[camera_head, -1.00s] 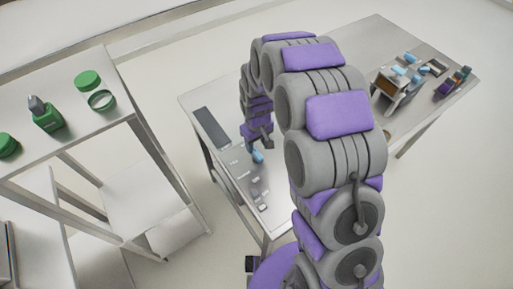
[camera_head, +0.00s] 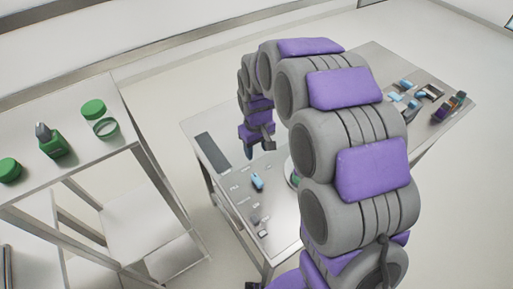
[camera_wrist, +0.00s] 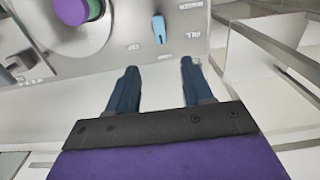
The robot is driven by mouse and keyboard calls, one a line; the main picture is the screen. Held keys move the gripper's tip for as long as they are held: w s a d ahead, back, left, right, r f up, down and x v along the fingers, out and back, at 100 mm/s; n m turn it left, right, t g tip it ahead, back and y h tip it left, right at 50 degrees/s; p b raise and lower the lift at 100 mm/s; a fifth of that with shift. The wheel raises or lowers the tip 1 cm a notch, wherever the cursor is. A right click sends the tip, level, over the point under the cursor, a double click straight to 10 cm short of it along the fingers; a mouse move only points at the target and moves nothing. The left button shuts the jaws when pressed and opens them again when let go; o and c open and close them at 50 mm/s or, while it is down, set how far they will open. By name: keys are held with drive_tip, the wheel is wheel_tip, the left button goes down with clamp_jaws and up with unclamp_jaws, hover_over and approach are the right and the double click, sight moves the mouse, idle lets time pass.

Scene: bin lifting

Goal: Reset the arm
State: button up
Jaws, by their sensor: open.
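My gripper (camera_head: 248,150) hangs at the end of my curled grey and purple arm, above the left part of the metal table (camera_head: 200,122). In the wrist view its two dark blue fingers (camera_wrist: 156,82) are apart with nothing between them. A small light-blue object (camera_wrist: 159,29) on the panel lies beyond the fingertips, apart from them; it also shows in the head view (camera_head: 257,181), below the gripper. My arm hides the middle of the table.
A metal shelf (camera_head: 60,180) at left holds a green bottle (camera_head: 54,143) and green-lidded jars (camera_head: 94,108). Several small blue and coloured items (camera_head: 405,103) lie on the table's right end. The floor behind the table is clear.

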drive_tip(key=shift+d+r, duration=0.1)
drive_tip(key=s+d+r+m+b, duration=0.1)
drive_tip(key=s+d+r+m, duration=0.1)
drive_tip(key=s+d+r, duration=0.35)
drive_tip(key=s+d+r+m, duration=0.1)
drive_tip(key=s+d+r, duration=0.15)
drive_tip(key=s, duration=0.55)
drive_tip(key=s+d+m+g, duration=0.1)
drive_tip(key=s+d+m, duration=0.1)
drive_tip(key=s, duration=0.7)
drive_tip(key=s+d+r+m+b, duration=0.1)
drive_tip(key=s+d, duration=0.3)
drive_tip(key=s, duration=0.5)
drive_tip(key=shift+s+m+g, duration=0.4)
